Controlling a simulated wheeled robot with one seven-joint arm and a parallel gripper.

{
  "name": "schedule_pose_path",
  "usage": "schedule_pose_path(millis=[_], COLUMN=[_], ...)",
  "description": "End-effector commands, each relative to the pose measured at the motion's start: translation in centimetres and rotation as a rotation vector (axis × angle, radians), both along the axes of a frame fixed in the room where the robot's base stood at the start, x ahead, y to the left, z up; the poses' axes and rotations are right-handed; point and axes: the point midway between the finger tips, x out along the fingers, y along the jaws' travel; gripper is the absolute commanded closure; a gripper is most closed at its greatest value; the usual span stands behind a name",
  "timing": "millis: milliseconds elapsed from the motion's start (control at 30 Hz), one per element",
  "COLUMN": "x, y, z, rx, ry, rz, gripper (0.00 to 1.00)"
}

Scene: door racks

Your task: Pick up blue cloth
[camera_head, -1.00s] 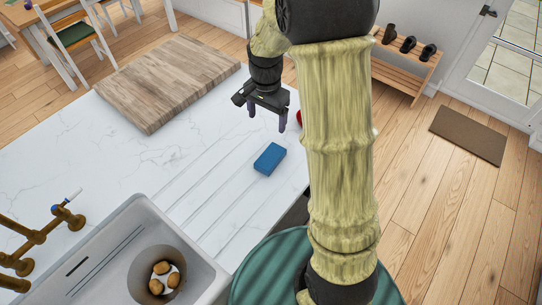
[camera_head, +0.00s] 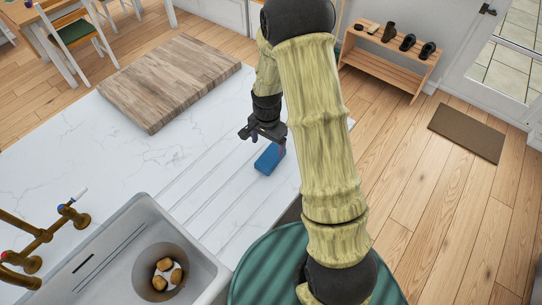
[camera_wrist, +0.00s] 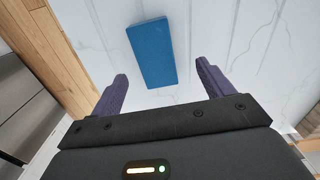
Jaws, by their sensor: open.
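The blue cloth (camera_head: 267,159) looks like a flat blue rectangular block. It lies on the white marble counter, on the grooved part beside the sink. My gripper (camera_head: 268,142) is open and empty, just above and behind the cloth's far end in the head view. In the wrist view the whole cloth (camera_wrist: 152,53) shows ahead of the open fingers, near the line between them and apart from both. The purple fingertips of my gripper (camera_wrist: 160,80) stand on either side, with bare counter between them.
A sink (camera_head: 110,232) with a round basin holding several brown items lies at lower left, next to a brass tap (camera_head: 45,235). A wooden board (camera_head: 170,80) lies behind on the counter. The counter's right edge is close to the cloth. The grooved counter left of the cloth is clear.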

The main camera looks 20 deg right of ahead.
Motion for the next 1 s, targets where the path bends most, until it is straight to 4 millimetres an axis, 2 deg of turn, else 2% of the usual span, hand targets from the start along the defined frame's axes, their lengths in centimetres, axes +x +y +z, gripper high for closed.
schedule_pose_path(millis=[133,567,1000], x=[0.0,-0.1,-0.4], y=[0.0,-0.2,-0.8], z=[-0.9,-1.4,-5.7], rx=[0.0,0.0,0.0], ry=[0.0,0.003,0.001], rz=[0.0,0.0,0.0], gripper=[0.2,0.2,0.2])
